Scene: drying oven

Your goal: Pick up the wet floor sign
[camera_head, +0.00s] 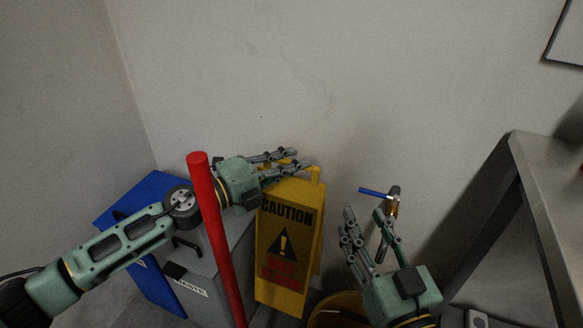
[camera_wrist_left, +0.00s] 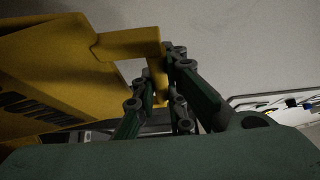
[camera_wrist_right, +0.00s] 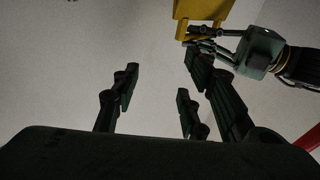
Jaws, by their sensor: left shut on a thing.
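The yellow wet floor sign (camera_head: 287,236) stands upright in the middle of the head view, with "CAUTION" and a black warning triangle on its front. My left gripper (camera_head: 290,161) is at the sign's top handle. In the left wrist view, the fingers (camera_wrist_left: 162,88) are shut on the handle of the sign (camera_wrist_left: 60,75). My right gripper (camera_head: 372,232) is to the right of the sign, its fingers spread and empty. In the right wrist view, its open fingers (camera_wrist_right: 155,90) have nothing between them, and part of the sign (camera_wrist_right: 203,10) shows at the top.
A red pole (camera_head: 217,235) stands in front of my left arm. A grey bin (camera_head: 210,282) and a blue bin (camera_head: 135,205) are left of the sign. A blue-handled tap (camera_head: 377,192) and a yellow bucket (camera_head: 322,318) are to its right. A grey table (camera_head: 545,165) is at far right.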

